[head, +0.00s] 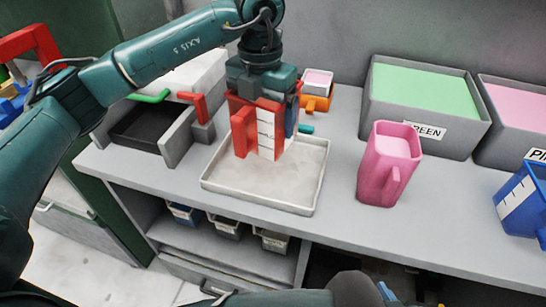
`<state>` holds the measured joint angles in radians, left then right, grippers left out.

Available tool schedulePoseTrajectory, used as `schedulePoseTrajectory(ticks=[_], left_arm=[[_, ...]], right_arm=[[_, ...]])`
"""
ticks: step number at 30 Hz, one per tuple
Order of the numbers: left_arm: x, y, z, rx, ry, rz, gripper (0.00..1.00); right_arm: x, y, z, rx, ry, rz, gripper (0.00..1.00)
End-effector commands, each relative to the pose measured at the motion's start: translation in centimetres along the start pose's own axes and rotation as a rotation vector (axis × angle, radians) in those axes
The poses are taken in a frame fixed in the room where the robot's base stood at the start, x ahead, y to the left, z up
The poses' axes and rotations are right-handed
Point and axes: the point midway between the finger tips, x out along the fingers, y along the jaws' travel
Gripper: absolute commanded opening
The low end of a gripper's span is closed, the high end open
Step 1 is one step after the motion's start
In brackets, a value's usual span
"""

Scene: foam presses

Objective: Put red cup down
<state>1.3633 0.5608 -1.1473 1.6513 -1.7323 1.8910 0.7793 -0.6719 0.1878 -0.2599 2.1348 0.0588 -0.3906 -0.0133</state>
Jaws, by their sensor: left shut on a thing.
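The red cup (267,140) has a white scale on its side and a red handle towards the left. It is upright over the pale shallow tray (318,172) near the middle of the head view. My left gripper (263,100) comes down from above and is shut on the red cup, hiding its upper part. The cup's base is within the tray's outline, near its back half. I cannot tell whether the base touches the tray floor. My right gripper is not in view.
A pink cup (386,172) stands right of the tray, and a blue cup (522,205) at the far right. Grey bins with green (431,130) and pink (513,126) contents stand behind. A press (175,139) with red and green levers is left. Bare counter lies between tray and pink cup.

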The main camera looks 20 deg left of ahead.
Motion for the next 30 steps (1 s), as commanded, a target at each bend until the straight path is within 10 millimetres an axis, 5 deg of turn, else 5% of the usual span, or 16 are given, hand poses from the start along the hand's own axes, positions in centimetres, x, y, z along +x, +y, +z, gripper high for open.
schedulePoseTrajectory(ticks=[6, 15, 30], left_arm=[[-0.1, -0.3, 0.5, -0.198, 0.004, -0.001, 0.66], [4.8, -0.3, 0.4, -0.215, 0.006, -0.001, 0.66], [9.5, -0.3, 0.5, -0.214, 0.003, -0.001, 0.66]], right_arm=[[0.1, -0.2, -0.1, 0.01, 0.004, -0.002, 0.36], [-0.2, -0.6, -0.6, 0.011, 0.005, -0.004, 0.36], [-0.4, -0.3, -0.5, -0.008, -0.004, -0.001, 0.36]])
